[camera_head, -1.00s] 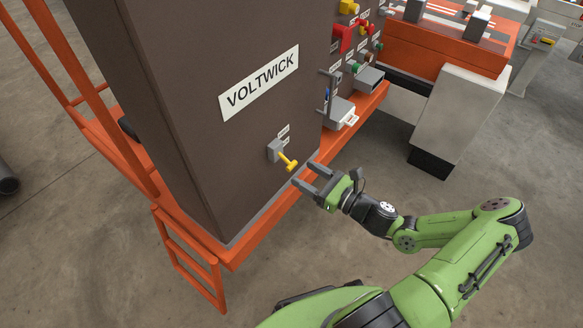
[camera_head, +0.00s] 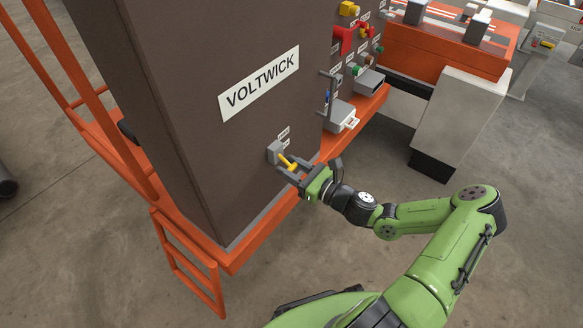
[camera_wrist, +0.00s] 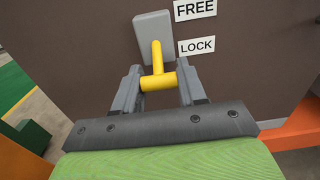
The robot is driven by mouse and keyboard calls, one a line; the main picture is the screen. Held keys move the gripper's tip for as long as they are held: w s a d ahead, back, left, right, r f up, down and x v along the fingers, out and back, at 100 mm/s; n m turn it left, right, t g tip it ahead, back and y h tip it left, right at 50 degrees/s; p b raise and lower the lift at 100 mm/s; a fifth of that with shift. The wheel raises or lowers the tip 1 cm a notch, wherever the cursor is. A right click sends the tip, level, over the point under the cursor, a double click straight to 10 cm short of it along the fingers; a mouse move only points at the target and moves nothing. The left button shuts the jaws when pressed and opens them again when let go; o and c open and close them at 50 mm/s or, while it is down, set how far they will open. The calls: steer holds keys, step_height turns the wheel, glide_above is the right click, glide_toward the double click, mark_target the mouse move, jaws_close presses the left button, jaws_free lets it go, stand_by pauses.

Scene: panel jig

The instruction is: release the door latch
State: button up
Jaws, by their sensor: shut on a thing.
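The door latch is a yellow T-shaped handle (camera_wrist: 157,62) on a grey block (camera_wrist: 152,26), fixed to the side of the brown cabinet (camera_head: 200,140). In the wrist view its crossbar lies between my fingers, near the LOCK label (camera_wrist: 197,45). The FREE label (camera_wrist: 195,9) is above that. In the head view the yellow handle (camera_head: 287,162) points toward my gripper (camera_head: 294,175). My gripper, also in the wrist view (camera_wrist: 158,80), is shut on the handle, a finger against each end of the crossbar.
An orange base frame (camera_head: 262,228) runs under the cabinet. A pale block (camera_head: 460,115) stands farther right. The floor in front is clear.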

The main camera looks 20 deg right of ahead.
mark_target(285, 160)
steer(key=shift+r+p, duration=0.15)
steer(key=shift+p, duration=0.3)
steer(key=p, duration=0.3)
steer(key=r+g+h+p, duration=0.1)
steer(key=p, duration=0.2)
steer(key=shift+s+d+r+g+p, duration=0.2)
steer(key=shift+r+g+p, duration=0.1)
steer(key=shift+p, duration=0.1)
steer(key=r+g+h+p, duration=0.1)
steer(key=g+h+p, duration=0.1)
steer(key=p, duration=0.7)
steer(key=shift+s+r, duration=0.1)
steer(key=shift+r, duration=0.2)
steer(key=r+g+h+p, duration=0.1)
steer(key=g+h+p, duration=0.1)
steer(key=p, duration=0.7)
steer(key=shift+r+g, duration=0.2)
steer(key=shift+g, duration=0.4)
steer(key=p, duration=0.2)
steer(key=g+h+p, duration=0.1)
steer(key=p, duration=0.1)
steer(key=shift+w+a+r+g, duration=0.1)
steer(key=shift+w+g, duration=0.15)
steer(key=shift+g, duration=0.05)
steer(key=o, duration=1)
